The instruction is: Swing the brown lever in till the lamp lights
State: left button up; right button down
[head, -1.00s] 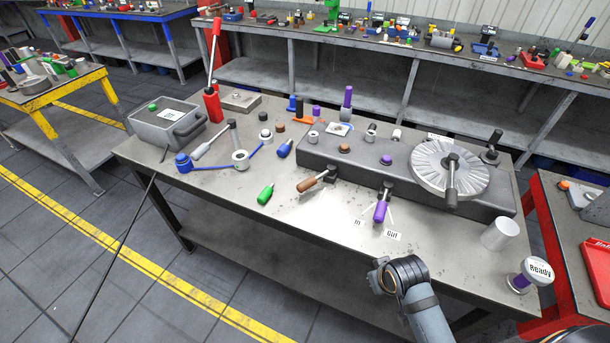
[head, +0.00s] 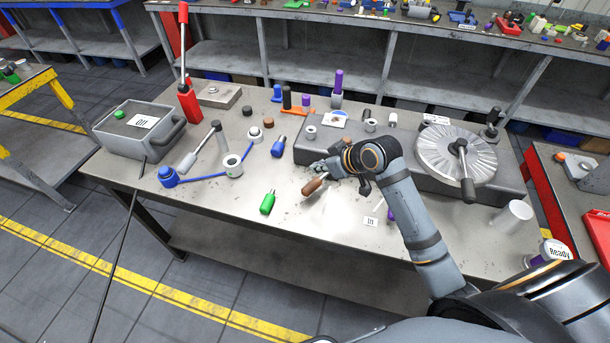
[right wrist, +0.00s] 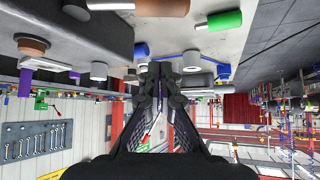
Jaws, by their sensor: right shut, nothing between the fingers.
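The brown lever (head: 313,186) points toward the front left from the grey housing (head: 425,182). Its brown grip also shows at the top of the right wrist view (right wrist: 160,7). My right gripper (head: 322,168) is shut and empty, just behind the grip near the lever's pivot; I cannot tell whether it touches. Its closed fingertips show in the wrist view (right wrist: 160,72). The purple lever (head: 391,214) is mostly hidden by my right arm, beside an "In" label (head: 371,221). The brown and purple caps on the housing are hidden in the head view, so I see no lit lamp. My left gripper is out of view.
A green-handled tool (head: 268,202) lies left of the lever, and a blue-handled one (head: 278,147) behind it. A blue wrench-like part (head: 205,178) lies further left. A spoked disc with a crank (head: 456,158) stands right.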

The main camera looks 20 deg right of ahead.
aim_at(321, 178)
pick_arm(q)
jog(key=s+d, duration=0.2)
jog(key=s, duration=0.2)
pick_arm(e)
jog(key=p+x, duration=0.2)
jog(key=x, duration=0.8)
jog(key=shift+w+a+f, duration=0.1)
jog(key=shift+w+a, duration=0.05)
jog(key=shift+a, duration=0.1)
jog(key=s, duration=0.1)
jog(key=s+d+p, duration=0.1)
jog(key=s+p, duration=0.1)
jog(key=shift+d+f, duration=0.4)
jog(key=shift+s+d+f, duration=0.1)
jog(key=shift+s+d, duration=0.1)
jog(key=shift+s, duration=0.15)
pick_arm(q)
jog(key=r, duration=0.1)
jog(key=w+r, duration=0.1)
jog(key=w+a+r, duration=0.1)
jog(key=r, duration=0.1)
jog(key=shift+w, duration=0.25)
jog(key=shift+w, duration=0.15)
pick_arm(e)
jog(key=shift+w, duration=0.15)
